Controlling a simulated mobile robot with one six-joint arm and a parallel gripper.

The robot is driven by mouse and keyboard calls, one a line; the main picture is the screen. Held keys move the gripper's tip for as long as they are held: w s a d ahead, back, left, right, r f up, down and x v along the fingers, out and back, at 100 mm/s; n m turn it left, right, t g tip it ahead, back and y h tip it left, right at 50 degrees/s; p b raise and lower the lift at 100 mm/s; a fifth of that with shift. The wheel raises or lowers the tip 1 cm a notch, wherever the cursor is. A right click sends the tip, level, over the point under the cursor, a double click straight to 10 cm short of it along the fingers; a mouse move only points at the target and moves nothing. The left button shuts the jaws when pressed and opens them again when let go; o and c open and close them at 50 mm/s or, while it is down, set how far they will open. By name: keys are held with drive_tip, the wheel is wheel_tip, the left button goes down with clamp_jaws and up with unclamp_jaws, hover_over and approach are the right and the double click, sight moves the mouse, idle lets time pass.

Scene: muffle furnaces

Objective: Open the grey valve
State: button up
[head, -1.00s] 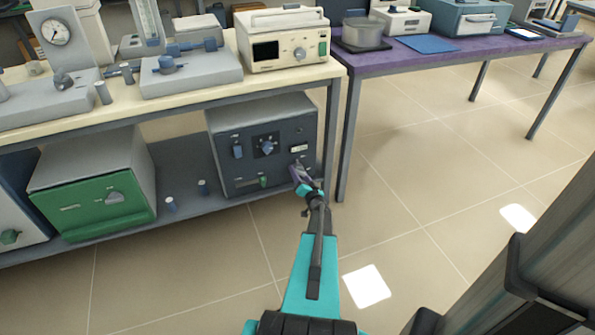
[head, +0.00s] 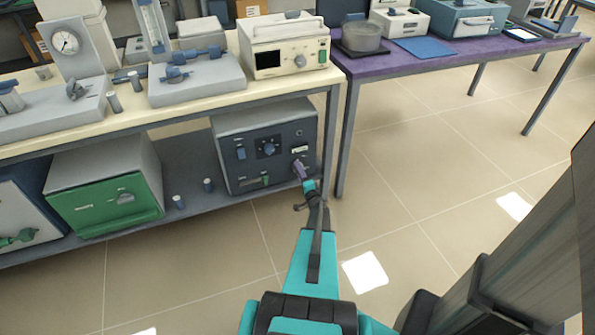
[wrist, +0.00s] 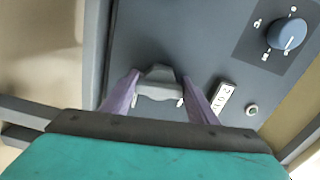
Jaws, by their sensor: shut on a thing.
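The grey valve (wrist: 160,80) is a light grey handle on the dark front panel of the furnace (wrist: 190,40), in the upper middle of the wrist view. My gripper (wrist: 160,103) has its two purple fingers on either side of the handle and is shut on it. In the head view my gripper (head: 300,170) is at the right part of the furnace front (head: 240,178), under the bench. It hides the valve there.
A blue knob (wrist: 287,34) and a small white display (wrist: 222,97) are on the same panel. The table leg (head: 329,150) stands close to the right of my gripper. A green-fronted furnace (head: 105,205) is at the left. The floor in front is clear.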

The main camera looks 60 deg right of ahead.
drive_tip(key=shift+a+m+p, duration=0.15)
drive_tip(key=shift+m+p, duration=0.4)
drive_tip(key=shift+m, duration=0.25)
drive_tip(key=o, duration=1)
drive_tip(key=shift+o, duration=0.2)
drive_tip(key=shift+s, duration=0.15)
drive_tip(key=v, duration=1.3)
drive_tip(key=shift+s+a, duration=0.15)
drive_tip(key=shift+s, duration=0.05)
